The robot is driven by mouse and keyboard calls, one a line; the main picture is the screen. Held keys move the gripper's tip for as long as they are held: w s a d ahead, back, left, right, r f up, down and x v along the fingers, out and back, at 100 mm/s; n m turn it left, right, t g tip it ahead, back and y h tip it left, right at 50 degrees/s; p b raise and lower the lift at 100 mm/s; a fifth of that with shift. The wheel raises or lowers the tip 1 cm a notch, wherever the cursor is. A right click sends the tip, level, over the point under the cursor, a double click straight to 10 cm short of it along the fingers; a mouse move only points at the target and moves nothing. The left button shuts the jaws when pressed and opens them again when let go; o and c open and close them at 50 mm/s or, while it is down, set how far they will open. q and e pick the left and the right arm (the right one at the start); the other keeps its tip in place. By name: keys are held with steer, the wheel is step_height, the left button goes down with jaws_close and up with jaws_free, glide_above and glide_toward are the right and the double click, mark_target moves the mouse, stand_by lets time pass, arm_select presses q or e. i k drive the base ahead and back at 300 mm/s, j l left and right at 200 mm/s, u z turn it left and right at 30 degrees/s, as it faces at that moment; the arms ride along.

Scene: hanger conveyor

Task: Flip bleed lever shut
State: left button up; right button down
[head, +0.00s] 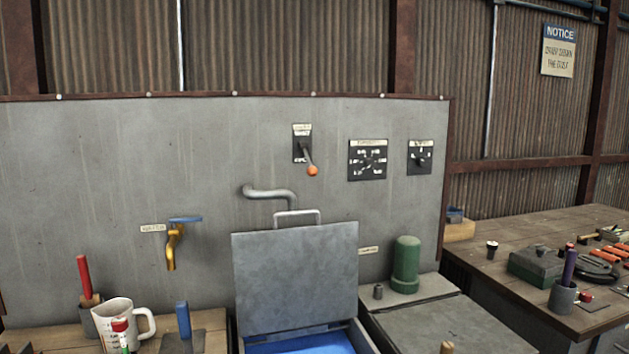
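A lever with an orange knob (312,171) sits on a small black plate (301,144) high on the grey wall panel. Its arm points down and slightly right, with the knob below the plate. The label above the plate is too small to read, so I cannot tell if this is the bleed lever. A brass tap (173,248) with a flat blue handle (185,220) is on the panel's left, beside a small label. The blue handle lies about level. Neither of my grippers is in view.
A metal box with its lid (296,275) raised stands below a bent pipe (272,194). Two dials (367,160) (419,157) are right of the lever. A mug (116,322) and a green cylinder (406,264) stand in front. The right-hand table (500,235) is cluttered. The panel around the lever is clear.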

mark_target(304, 145)
steer(key=i+l, duration=0.1)
steer(key=l, duration=0.5)
steer(key=i+l, duration=0.1)
steer(key=l, duration=0.5)
steer(key=u, duration=0.05)
